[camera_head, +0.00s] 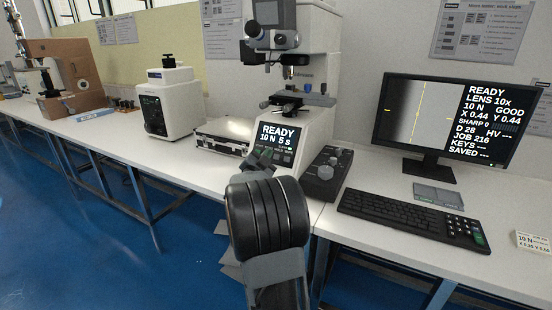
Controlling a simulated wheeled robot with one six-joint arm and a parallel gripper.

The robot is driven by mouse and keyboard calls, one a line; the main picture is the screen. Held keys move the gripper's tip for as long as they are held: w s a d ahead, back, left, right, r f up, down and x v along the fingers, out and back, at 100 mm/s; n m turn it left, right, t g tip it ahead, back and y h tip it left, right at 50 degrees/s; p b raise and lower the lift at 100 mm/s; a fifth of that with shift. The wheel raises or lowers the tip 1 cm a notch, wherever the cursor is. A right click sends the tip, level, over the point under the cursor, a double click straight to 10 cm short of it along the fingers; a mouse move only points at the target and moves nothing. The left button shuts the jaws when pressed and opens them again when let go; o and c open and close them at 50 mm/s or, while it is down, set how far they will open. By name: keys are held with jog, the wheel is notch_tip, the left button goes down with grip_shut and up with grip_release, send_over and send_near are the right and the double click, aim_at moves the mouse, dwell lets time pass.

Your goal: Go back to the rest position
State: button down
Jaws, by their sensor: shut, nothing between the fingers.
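My arm rises from the bottom centre, with a thick black ribbed joint in front of the table edge.
The white bench (390,215) runs across the view. Blue floor (70,240) is open at lower left.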

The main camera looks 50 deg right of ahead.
dwell(0.4)
jog(key=w+a+f+n+t+y, duration=0.1)
jog(key=f+n+y, duration=0.1)
jog(key=f+y, duration=0.1)
jog(key=w+a+f+n+t+y, duration=0.1)
jog(key=w+a+f+n+y, duration=0.1)
jog(key=f+y, duration=0.1)
jog(key=w+a+f+n+t+y, duration=0.1)
jog(key=a+f+n+y, duration=0.1)
jog(key=f+n, duration=0.1)
jog(key=shift+w+f+t+y+p, duration=0.1)
jog(key=shift+w+t+y+p, duration=0.2)
jog(key=shift+w+y, duration=0.1)
jog(key=s+a+n+g+y+p, duration=0.25)
jog(key=a+n+y+p, duration=0.2)
jog(key=a, duration=0.55)
jog(key=s+a+n+g+y+p, duration=0.1)
jog(key=s+a+n+y+p, duration=0.25)
jog(key=a+y, duration=0.45)
jog(key=s+a+r+n+g+h+p, duration=0.1)
jog(key=s+a+r+n+g+p, duration=0.2)
jog(key=s+a+r+n+p, duration=0.4)
jog(key=s+a+r+p, duration=0.3)
jog(key=s+a+r, duration=0.4)
jog(key=a, duration=0.1)
jog(key=shift+s+a+r+n, duration=0.15)
jog(key=shift+s+r+n, duration=0.15)
jog(key=shift+r, duration=0.05)
